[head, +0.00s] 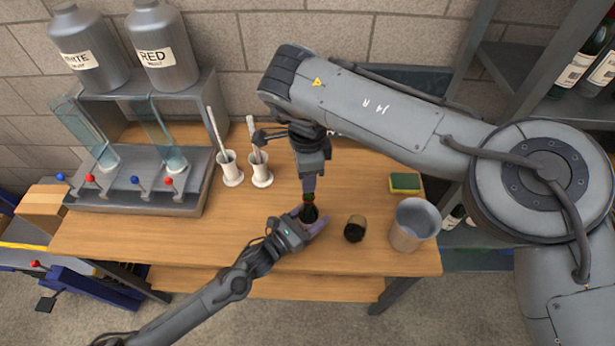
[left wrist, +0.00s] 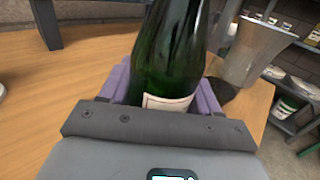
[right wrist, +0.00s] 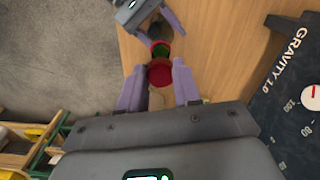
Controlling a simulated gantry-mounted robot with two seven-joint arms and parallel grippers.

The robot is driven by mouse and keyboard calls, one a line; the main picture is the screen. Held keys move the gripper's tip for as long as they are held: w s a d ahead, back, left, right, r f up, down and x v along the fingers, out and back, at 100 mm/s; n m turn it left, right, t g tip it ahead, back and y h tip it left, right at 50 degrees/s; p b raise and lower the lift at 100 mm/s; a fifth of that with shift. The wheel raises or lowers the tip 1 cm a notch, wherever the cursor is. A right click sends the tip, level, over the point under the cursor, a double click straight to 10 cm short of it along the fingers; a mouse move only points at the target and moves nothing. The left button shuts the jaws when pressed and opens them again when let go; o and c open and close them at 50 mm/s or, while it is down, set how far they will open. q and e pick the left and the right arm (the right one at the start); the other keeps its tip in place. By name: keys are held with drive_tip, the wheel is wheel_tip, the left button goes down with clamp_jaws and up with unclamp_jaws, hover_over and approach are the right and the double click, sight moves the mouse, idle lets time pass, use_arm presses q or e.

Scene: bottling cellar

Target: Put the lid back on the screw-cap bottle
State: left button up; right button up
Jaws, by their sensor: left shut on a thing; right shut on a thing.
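The screw-cap bottle (head: 309,214) is dark green with a pale label and stands about upright on the wooden table. My left gripper (head: 313,219) is shut around its body; the left wrist view shows the green bottle (left wrist: 170,55) between the purple fingers. My right gripper (head: 309,184) points down from above, shut on the red lid (right wrist: 160,73). In the right wrist view, the green bottle neck (right wrist: 160,49) with a reddish ring shows just beyond the lid. The lid is at the bottle's mouth; I cannot tell whether they touch.
A small dark container (head: 355,229) and a grey bucket (head: 412,226) stand right of the bottle. A yellow-green sponge (head: 405,183) lies behind them. Two white cups (head: 231,172) with rods and a filling stand (head: 140,195) are on the left. The table's front left is clear.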

drive_tip(key=shift+f, duration=0.9)
drive_tip(key=shift+f, duration=0.9)
drive_tip(key=shift+f, duration=0.55)
